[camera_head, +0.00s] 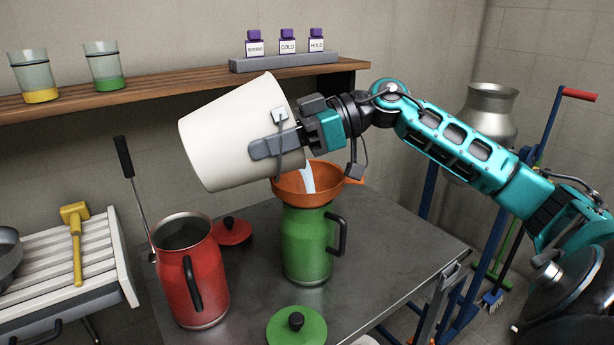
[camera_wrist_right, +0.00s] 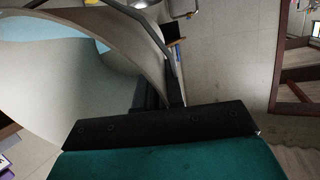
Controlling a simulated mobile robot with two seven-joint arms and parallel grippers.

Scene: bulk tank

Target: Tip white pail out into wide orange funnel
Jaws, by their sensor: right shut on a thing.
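The white pail (camera_head: 228,135) is tilted well over, its mouth facing down and right. A pale liquid stream runs from its rim into the wide orange funnel (camera_head: 298,187). The funnel sits in the mouth of a green can (camera_head: 307,245) on the metal table. My right gripper (camera_head: 274,144) is shut on the pail at its rim and handle side, above the funnel. In the right wrist view the pail (camera_wrist_right: 60,90) fills the left side, with pale liquid inside. My left gripper is not in view.
A red can (camera_head: 191,280) stands left of the green can. A red lid (camera_head: 232,231) and a green lid (camera_head: 297,327) lie on the table (camera_head: 390,245). A wooden shelf (camera_head: 185,88) behind holds two glasses and small purple-capped bottles. The table's right side is clear.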

